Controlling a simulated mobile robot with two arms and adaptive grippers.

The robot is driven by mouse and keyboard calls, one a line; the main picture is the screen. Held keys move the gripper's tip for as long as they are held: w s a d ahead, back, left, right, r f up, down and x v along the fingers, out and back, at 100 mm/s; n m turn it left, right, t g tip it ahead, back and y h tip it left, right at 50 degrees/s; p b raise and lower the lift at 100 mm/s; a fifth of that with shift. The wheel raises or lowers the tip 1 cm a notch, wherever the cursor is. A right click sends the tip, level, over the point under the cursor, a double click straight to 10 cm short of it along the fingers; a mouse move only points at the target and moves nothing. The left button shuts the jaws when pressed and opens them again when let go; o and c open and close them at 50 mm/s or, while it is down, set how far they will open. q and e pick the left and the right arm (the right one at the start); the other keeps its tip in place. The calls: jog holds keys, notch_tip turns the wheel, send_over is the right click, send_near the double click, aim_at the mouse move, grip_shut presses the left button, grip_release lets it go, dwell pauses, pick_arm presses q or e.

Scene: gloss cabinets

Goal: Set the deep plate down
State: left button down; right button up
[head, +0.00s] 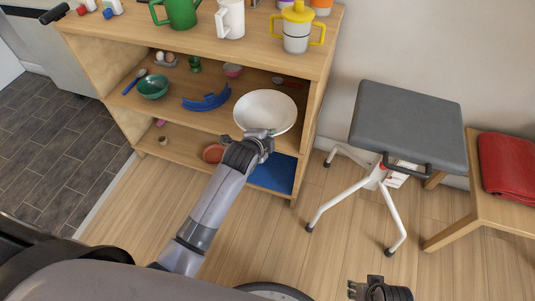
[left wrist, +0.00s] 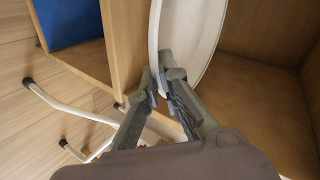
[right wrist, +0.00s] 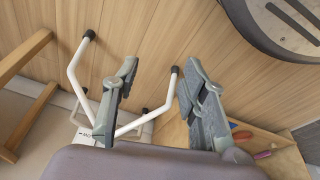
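The deep plate (head: 265,110) is white, wide and roughly level, at the right end of the open shelf unit's middle compartment. My left gripper (head: 258,140) is at its near rim. In the left wrist view the plate (left wrist: 200,35) shows edge-on and my left fingers (left wrist: 160,88) are closed on its rim. Whether its underside touches the shelf is hidden. My right gripper (head: 378,290) is low at the bottom of the head view. In the right wrist view its fingers (right wrist: 158,80) are apart with nothing between them.
The middle shelf also holds a blue curved piece (head: 206,101), a green bowl (head: 153,86) and a pink bowl (head: 233,70). Cups, including a yellow-lidded one (head: 297,30), stand on top.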

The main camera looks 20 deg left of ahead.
pick_arm(q)
notch_tip(320, 180, down, 9)
jog(key=b, duration=0.2)
jog(key=shift+r, duration=0.2)
pick_arm(e)
jog(key=w+v, duration=0.2)
jog(key=v, duration=0.8)
jog(key=shift+r+t, duration=0.3)
jog(key=shift+r, duration=0.25)
pick_arm(q)
jog(key=c, duration=2.2)
grip_release()
jog(key=shift+f, duration=0.15)
jog(key=shift+c, duration=0.2)
jog(key=o, duration=0.4)
pick_arm(e)
jog(key=shift+d, duration=0.1)
pick_arm(q)
jog(key=shift+o, duration=0.2)
